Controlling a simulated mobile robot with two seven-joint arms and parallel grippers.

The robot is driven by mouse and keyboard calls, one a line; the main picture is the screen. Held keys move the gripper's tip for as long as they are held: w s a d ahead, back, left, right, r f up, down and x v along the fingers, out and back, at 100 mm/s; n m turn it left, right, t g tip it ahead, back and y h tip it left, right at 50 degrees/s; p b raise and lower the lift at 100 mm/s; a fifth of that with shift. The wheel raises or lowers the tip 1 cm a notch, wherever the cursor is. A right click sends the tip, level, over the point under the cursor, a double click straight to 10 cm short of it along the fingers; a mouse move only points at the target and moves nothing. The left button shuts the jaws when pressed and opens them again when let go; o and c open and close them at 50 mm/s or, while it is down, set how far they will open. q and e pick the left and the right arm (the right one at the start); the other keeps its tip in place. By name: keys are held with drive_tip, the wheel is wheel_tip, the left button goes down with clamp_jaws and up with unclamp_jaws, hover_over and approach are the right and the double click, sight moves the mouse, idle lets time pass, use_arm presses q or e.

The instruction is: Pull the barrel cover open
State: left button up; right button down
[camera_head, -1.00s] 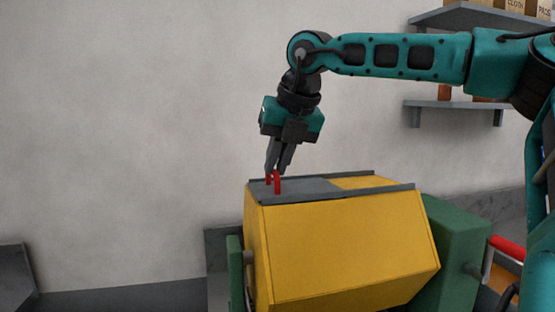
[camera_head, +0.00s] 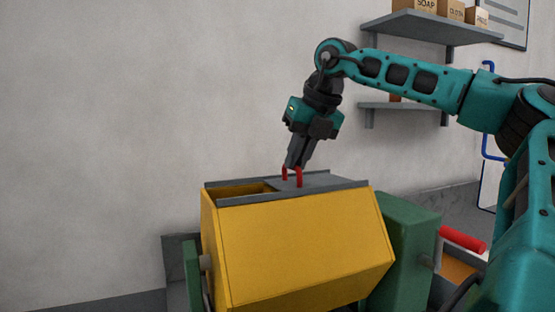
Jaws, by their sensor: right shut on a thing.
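The yellow barrel (camera_head: 300,250) is a many-sided drum lying on its side in a green stand. Its grey cover (camera_head: 325,182) lies between two dark rails on top, over the right part of the opening. The left part of the opening (camera_head: 240,191) is uncovered and shows the yellow inside. A red handle (camera_head: 299,176) stands up at the cover's left end. My right gripper (camera_head: 296,165) comes down from above, tilted, and is shut on the red handle. My left gripper is not in view.
The green stand (camera_head: 405,250) holds the barrel at both ends. A crank with a red grip (camera_head: 463,240) sticks out at the right. Grey wall shelves (camera_head: 430,27) with labelled boxes are at the upper right, behind my arm. The space left of the barrel is clear.

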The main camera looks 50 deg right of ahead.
drive_tip(key=shift+d, duration=0.1)
drive_tip(key=c, duration=1.2)
unclamp_jaws()
drive_tip(key=shift+o, duration=0.2)
drive_tip(key=p+v, duration=0.1)
drive_tip(key=v, duration=1.2)
drive_tip(key=shift+f, duration=0.1)
